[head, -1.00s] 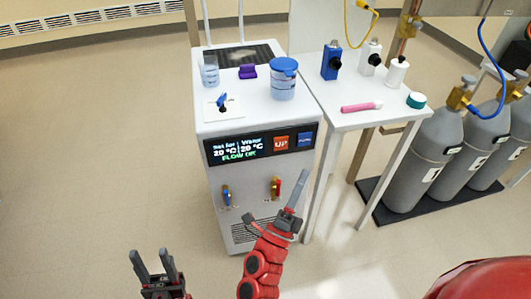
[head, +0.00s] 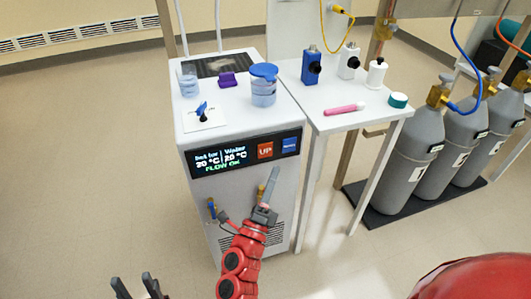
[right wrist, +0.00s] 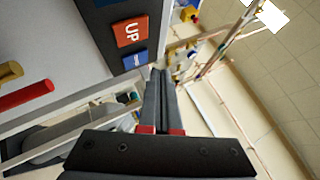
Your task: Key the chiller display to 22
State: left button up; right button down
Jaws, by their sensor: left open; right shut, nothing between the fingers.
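The white chiller (head: 190,172) stands in front of me. Its black front display (head: 212,174) reads set for 20 °C, water 20 °C, FLOW OK. An orange UP button (head: 265,150) and a blue button (head: 289,145) sit at the display's right; the blue one's label is too small to read. Both show in the right wrist view, the UP button (right wrist: 130,31) above the blue button (right wrist: 134,58). My right gripper (head: 274,172) is shut and empty, its tip just below the buttons, apparently not touching. My left gripper (head: 133,284) is open and empty, low at the bottom edge.
A beaker (head: 188,79), a purple item (head: 227,79) and a blue-lidded jar (head: 264,88) stand on the chiller. Valves (head: 212,208) project from its front. A white side table (head: 325,122) and grey gas cylinders (head: 415,160) stand right. Floor at left is clear.

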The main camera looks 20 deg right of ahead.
aim_at(270, 147)
jog(key=shift+w+a+b, duration=0.1)
jog(key=shift+w+b, duration=0.7)
jog(key=shift+w, duration=1.75)
jog(key=shift+w, duration=0.2)
jog(key=shift+w+b, duration=0.2)
jog(key=shift+b, duration=0.15)
jog(key=shift+w, duration=0.35)
dwell(0.4)
dwell(0.3)
jog(key=shift+s, duration=0.8)
jog(key=shift+s, duration=0.1)
